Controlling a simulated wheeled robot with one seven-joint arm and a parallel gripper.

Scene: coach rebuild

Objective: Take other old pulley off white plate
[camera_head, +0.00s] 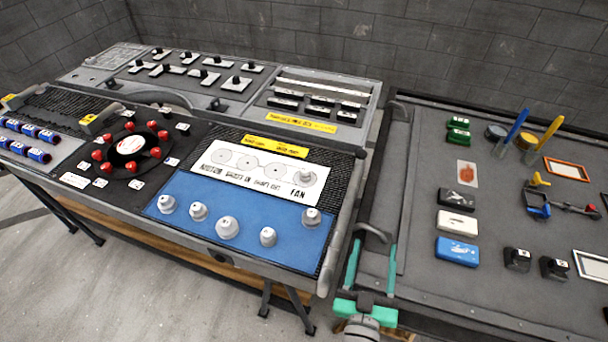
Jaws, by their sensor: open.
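The white plate (235,172) lies on the left bench, with a row of printed circles and lettering. One grey pulley (304,177) sits on its right end, above the word FAN; the other circles look bare. Several more grey pulleys, such as a large one (227,228) and one at the right (311,217), stand on the blue mat (185,188) in front of the plate. My gripper (374,244), with green fingers, is open and empty at the lower middle, to the right of the mat and well apart from the plate. I cannot tell its height.
A ring of red-topped parts (130,147) and blue cylinders (30,131) are left of the mat. The right bench (400,200) holds blocks, a blue box (457,251), pens in cups and frames. A grey handle (372,232) is near my fingers.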

